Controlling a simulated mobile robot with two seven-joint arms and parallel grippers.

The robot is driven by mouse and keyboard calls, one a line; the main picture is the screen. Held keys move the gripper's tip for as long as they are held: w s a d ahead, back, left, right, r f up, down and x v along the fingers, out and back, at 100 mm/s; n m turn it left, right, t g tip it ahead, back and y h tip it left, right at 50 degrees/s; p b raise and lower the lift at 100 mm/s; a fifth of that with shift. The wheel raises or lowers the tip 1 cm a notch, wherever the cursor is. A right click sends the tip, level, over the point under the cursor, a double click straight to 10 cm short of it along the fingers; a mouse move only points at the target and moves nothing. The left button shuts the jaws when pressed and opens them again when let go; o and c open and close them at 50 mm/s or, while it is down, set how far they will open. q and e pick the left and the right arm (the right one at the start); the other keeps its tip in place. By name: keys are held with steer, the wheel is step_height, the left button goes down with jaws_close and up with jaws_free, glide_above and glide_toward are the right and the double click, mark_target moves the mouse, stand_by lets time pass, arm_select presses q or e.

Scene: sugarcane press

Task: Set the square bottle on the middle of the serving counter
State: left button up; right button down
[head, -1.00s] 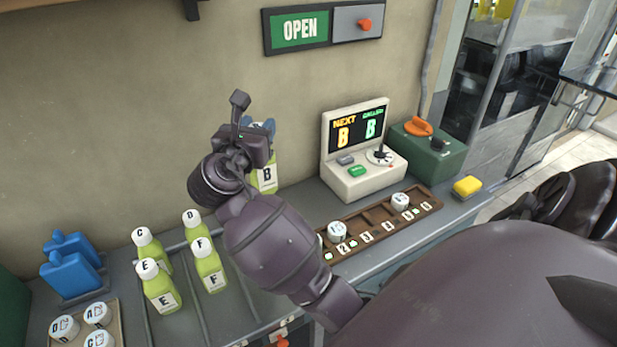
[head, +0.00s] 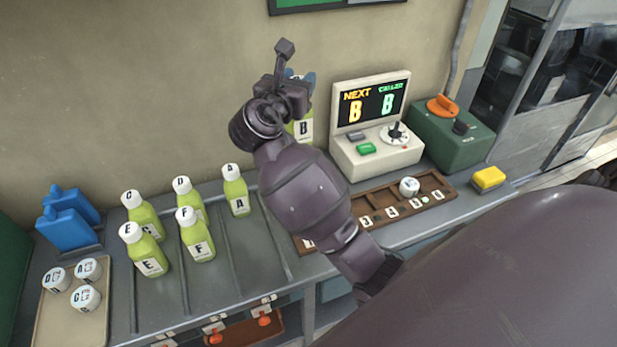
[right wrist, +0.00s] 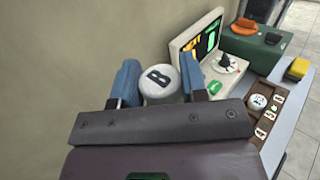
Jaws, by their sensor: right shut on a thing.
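My right gripper (right wrist: 160,88) has blue fingers on both sides of a white-capped bottle marked B, and is shut on it. In the head view this green, square-sided bottle B (head: 304,129) is upright at the wall side of the counter, left of the console; my arm partly hides it. I cannot tell whether its base touches the counter. In the right wrist view its cap (right wrist: 159,81) sits between the fingers. The grey serving counter (head: 285,265) runs along the wall. My left gripper is not in view.
Several green bottles, such as A (head: 235,190) and E (head: 147,248), stand in counter lanes at left. The console (head: 376,155), a wooden slotted tray (head: 440,183), a green box (head: 455,135) and a yellow block (head: 488,178) are at right. A cap tray (head: 75,325) is front left.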

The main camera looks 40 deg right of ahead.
mark_target(299, 139)
step_height(299, 139, down, 10)
steer(key=shift+f+b, duration=0.1)
steer(key=shift+b, duration=1.1)
step_height(299, 139, down, 4)
steer(key=shift+r+b, duration=0.15)
steer(key=shift+b, duration=0.3)
steer(key=shift+f, duration=0.35)
step_height(299, 139, down, 5)
steer(key=shift+f+b, duration=0.2)
steer(key=shift+b, duration=0.6)
steer(key=shift+f, duration=0.1)
steer(key=c, duration=0.7)
jaws_free()
steer(key=shift+o, duration=0.2)
